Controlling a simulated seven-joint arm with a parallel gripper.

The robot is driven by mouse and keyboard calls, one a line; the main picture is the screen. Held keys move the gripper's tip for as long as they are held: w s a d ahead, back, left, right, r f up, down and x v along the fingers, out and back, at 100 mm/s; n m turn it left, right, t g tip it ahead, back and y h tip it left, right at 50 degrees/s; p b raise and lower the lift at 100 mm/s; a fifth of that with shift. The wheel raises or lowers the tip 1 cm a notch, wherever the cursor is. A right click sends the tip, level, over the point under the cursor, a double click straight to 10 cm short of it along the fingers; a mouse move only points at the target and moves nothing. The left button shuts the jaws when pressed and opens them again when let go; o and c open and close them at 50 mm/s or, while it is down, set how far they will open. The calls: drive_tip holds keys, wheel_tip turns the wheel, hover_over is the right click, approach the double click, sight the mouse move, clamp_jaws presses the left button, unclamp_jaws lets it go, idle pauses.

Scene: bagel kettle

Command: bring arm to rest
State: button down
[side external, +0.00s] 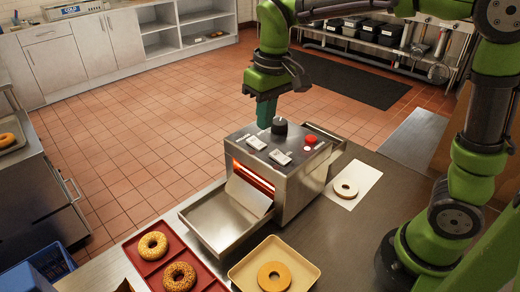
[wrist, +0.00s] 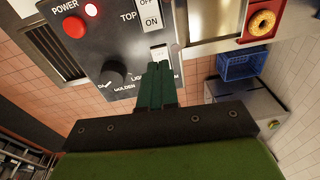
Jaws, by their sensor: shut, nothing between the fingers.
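My gripper (side external: 265,113) is shut and empty in the side external view, with its fingers pointing down just behind and left of the toaster's top. The steel conveyor toaster (side external: 305,182) has an orange glow in its opening. Its control panel carries a black knob (side external: 280,126), a red button (side external: 311,139) and two white switches. In the wrist view my gripper's green fingers (wrist: 158,72) are together. Beyond them show the knob (wrist: 114,73), the red power button (wrist: 74,27) with a lit lamp, and the top switch (wrist: 151,18) with ON and OFF marks. The fingertips appear close to a second, partly hidden switch.
A red tray (side external: 136,249) holds seeded bagels at the front. A cream tray (side external: 245,262) holds a cut bagel half, and another half lies on a white board (side external: 367,173) right of the toaster. A blue crate (side external: 48,262) stands at lower left. The tiled floor behind is open.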

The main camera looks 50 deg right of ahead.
drive_tip(key=s+d+m+t, duration=0.1)
drive_tip(key=s+d+t, duration=0.1)
drive_tip(key=s, duration=0.5)
drive_tip(key=s+d+r+m+t+y, duration=0.1)
drive_tip(key=s+d+m+t, duration=0.1)
drive_tip(key=s+t, duration=0.2)
drive_tip(key=shift+s+d+m+y, duration=0.3)
drive_tip(key=shift+s+d, duration=0.05)
drive_tip(key=shift+s, duration=1.1)
